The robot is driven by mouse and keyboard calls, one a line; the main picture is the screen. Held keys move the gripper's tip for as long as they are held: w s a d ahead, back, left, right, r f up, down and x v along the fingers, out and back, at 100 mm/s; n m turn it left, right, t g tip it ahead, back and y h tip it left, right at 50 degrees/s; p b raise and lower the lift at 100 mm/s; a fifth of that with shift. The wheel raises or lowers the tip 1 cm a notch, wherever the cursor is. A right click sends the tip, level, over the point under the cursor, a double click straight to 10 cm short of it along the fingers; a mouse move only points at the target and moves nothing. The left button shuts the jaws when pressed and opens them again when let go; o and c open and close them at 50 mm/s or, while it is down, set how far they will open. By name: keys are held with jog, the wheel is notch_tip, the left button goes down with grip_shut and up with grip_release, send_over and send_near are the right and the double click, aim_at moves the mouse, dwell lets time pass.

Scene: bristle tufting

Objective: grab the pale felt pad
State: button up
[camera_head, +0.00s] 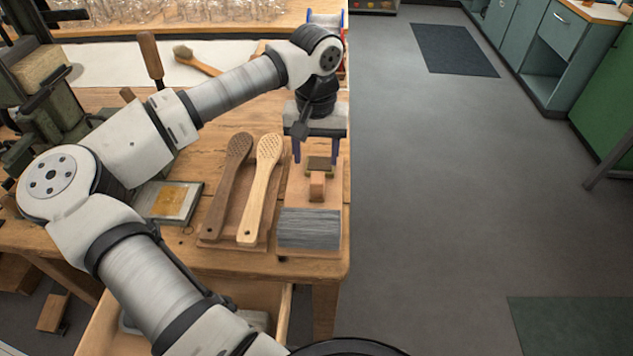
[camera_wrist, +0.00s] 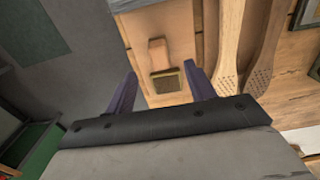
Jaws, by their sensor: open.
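My gripper (camera_head: 316,158) points down over the right end of the workbench, open, with two dark blue fingers apart. In the wrist view the gripper (camera_wrist: 161,70) has nothing held between its fingers. A small olive-tan square pad with a darker rim (camera_wrist: 167,82) lies between the fingers in that view, on a wooden board; it also shows in the head view (camera_head: 319,164). I cannot tell for sure that it is the pale felt pad. An orange-brown wooden block (camera_head: 317,186) stands just in front of it, also visible in the wrist view (camera_wrist: 158,53).
Grey streaked bristle material (camera_head: 310,228) lies at the board's front end. A dark brush (camera_head: 229,185) and a pale brush (camera_head: 261,190) lie left of the board. A plate with an amber patch (camera_head: 170,202) is farther left. The bench's right edge is close; open floor lies beyond.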

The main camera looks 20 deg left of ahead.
aim_at(318, 177)
notch_tip(318, 177, down, 4)
jog(key=shift+r, duration=0.2)
jog(key=shift+w+f+p, duration=0.15)
jog(key=shift+f+p, duration=0.25)
jog(key=shift+f, duration=0.5)
jog(key=shift+w+f+p, duration=0.2)
jog(key=shift+f+p, duration=0.2)
jog(key=shift+f, duration=0.55)
jog(key=shift+w+f+p, duration=0.15)
jog(key=shift+f+p, duration=0.25)
jog(key=shift+f, duration=0.5)
jog(key=shift+c, duration=0.3)
jog(key=c, duration=1.1)
jog(key=shift+r, duration=0.2)
